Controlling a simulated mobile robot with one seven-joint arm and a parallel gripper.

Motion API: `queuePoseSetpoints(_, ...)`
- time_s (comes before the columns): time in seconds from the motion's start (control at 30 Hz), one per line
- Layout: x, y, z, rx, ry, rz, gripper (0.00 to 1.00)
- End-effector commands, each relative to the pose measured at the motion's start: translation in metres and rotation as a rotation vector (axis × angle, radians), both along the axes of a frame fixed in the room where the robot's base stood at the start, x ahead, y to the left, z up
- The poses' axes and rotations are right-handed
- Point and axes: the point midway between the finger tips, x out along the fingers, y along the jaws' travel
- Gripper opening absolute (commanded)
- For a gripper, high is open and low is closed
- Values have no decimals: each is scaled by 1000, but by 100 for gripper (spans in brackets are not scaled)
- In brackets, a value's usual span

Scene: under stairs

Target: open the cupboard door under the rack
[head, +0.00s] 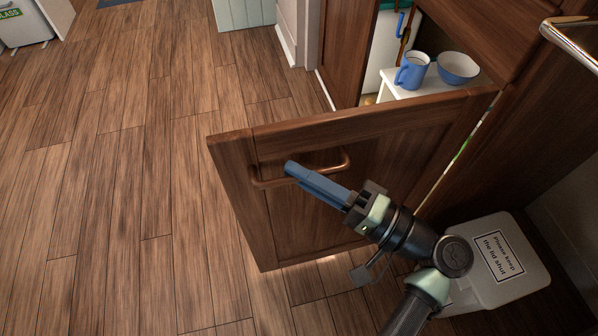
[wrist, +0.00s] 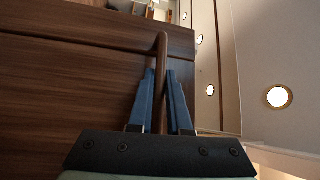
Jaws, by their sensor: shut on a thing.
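The cupboard door (head: 400,128) is dark brown wood and stands swung well out from the cupboard, with the inside showing behind it. Its copper-coloured bar handle (head: 262,184) runs along the upper part of the door's front. My gripper (head: 290,169) is at this handle, with its blue fingers across it. In the wrist view the fingers of my gripper (wrist: 166,78) lie on either side of the handle (wrist: 162,50), shut on it. The door panel (wrist: 70,80) fills the left of the wrist view.
Inside the cupboard, a blue mug (head: 412,71) and a blue bowl (head: 458,68) stand on a white shelf (head: 398,92). A white bin (head: 508,262) labelled "Please keep the lid shut" stands at lower right by my arm. The wooden floor (head: 130,190) on the left is clear.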

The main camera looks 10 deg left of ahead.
Motion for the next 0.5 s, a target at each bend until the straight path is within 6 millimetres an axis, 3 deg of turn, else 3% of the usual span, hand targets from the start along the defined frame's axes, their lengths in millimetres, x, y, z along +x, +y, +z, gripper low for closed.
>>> queuePoseSetpoints(0.1,1,-1,1,1,-3,-5,0)
queuePoseSetpoints(0.13,1,-1,1,1,-3,-5,20)
queuePoseSetpoints(0.27,1,-1,1,1,-2,-4,43)
queuePoseSetpoints(0.5,1,0,0,0,-1,-3,46)
